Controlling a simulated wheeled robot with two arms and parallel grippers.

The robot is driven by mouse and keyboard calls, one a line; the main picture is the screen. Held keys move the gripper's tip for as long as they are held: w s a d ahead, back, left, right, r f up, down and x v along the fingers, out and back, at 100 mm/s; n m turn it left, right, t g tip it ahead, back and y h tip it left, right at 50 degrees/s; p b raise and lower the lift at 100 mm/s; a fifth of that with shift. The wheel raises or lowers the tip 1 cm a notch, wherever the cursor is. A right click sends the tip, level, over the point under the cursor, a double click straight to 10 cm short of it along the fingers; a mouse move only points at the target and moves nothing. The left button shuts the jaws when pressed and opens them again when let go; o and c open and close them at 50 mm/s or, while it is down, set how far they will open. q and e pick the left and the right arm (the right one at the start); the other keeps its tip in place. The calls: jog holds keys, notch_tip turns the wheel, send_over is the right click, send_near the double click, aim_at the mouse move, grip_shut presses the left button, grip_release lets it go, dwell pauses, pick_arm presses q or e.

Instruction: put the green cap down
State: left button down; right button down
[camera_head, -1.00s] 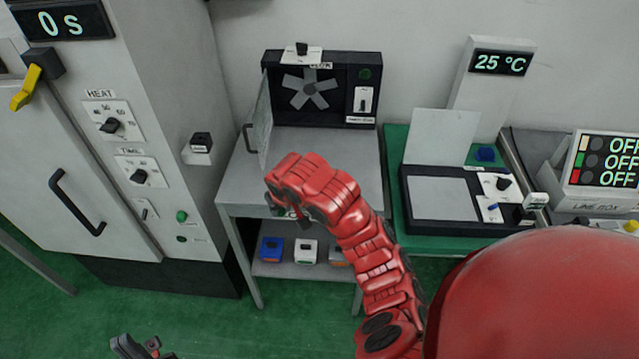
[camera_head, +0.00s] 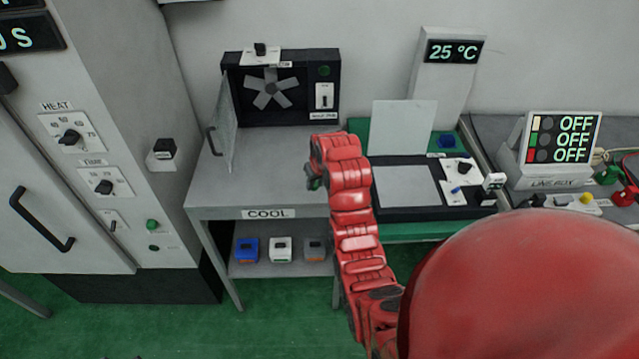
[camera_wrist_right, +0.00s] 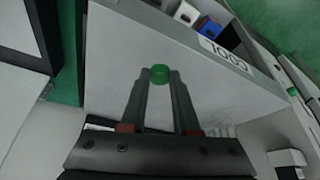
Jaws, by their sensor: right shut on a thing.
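The green cap (camera_wrist_right: 160,69) shows in the right wrist view, between the tips of my right gripper (camera_wrist_right: 160,78). The gripper is shut on it. Below them in that view is the grey top of the COOL table. In the head view my right arm reaches over the right part of the COOL table (camera_head: 265,165), and my right gripper (camera_head: 314,183) is small and mostly hidden by the wrist. I cannot tell how high the cap is above the table. My left gripper is not in view.
A fan box (camera_head: 232,90) with an open door stands at the table's back. Several coloured blocks (camera_head: 280,250) sit on the lower shelf. A dark tray (camera_head: 400,212) lies to the right, and a tall heating cabinet (camera_head: 130,120) stands to the left. The table's front left is clear.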

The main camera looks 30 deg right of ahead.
jog(key=w+d, duration=0.1)
jog(key=w+d+p, duration=0.1)
jog(key=d, duration=0.1)
jog(key=w+d+p, duration=0.1)
jog(key=d, duration=0.1)
jog(key=shift+r, duration=0.1)
jog(key=shift+w+d+f, duration=0.25)
jog(key=shift+w+d, duration=0.15)
jog(key=shift+w, duration=0.05)
notch_tip(320, 180, down, 3)
jog(key=shift+r+p, duration=0.1)
jog(key=shift+p, duration=1.15)
jog(key=shift+d+f, duration=0.1)
jog(key=shift+f, duration=0.25)
jog(key=shift+f, duration=0.15)
jog(key=c, duration=0.7)
grip_release()
jog(key=shift+o, duration=0.2)
